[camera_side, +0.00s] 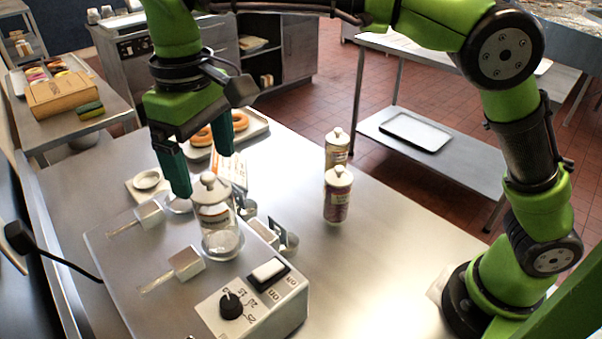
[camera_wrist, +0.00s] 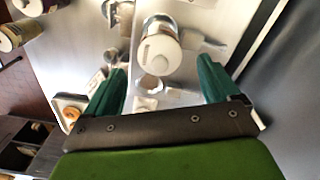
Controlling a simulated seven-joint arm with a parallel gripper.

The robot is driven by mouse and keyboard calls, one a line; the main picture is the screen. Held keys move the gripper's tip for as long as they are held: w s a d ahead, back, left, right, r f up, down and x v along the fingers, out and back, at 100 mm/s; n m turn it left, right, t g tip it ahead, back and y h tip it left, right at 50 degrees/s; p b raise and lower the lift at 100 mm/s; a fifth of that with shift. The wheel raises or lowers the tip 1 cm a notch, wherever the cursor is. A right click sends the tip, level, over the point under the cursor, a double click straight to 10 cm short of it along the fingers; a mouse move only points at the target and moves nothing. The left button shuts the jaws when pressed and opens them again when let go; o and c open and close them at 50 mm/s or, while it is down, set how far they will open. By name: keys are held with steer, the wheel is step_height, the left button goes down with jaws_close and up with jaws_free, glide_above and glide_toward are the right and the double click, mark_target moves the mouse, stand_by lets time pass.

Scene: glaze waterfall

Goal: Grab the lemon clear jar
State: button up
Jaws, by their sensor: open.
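A clear jar (camera_side: 221,236) with a pale knobbed lid and a label band stands upright on the metal machine; its label is too small to read. The jar also shows from above in the wrist view (camera_wrist: 163,35), at top centre. My gripper (camera_side: 203,172) is open, its two green fingers pointing down just above and behind the jar's lid. In the wrist view, my gripper's fingers (camera_wrist: 161,73) stand apart to the left and right, with the jar beyond them and nothing held. Contact with the lid cannot be told.
Two labelled jars with pale lids (camera_side: 338,196) (camera_side: 337,149) stand to the right on the metal table. The machine has a black knob (camera_side: 231,305) and a white switch (camera_side: 268,269) in front. A tray with doughnuts (camera_side: 257,124) lies behind. The table's right front is clear.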

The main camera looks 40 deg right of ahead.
mark_target(209, 183)
step_height(209, 183, down, 7)
steer(key=shift+f, duration=0.1)
stand_by(0.3)
steer(key=shift+c, duration=0.5)
jaws_close()
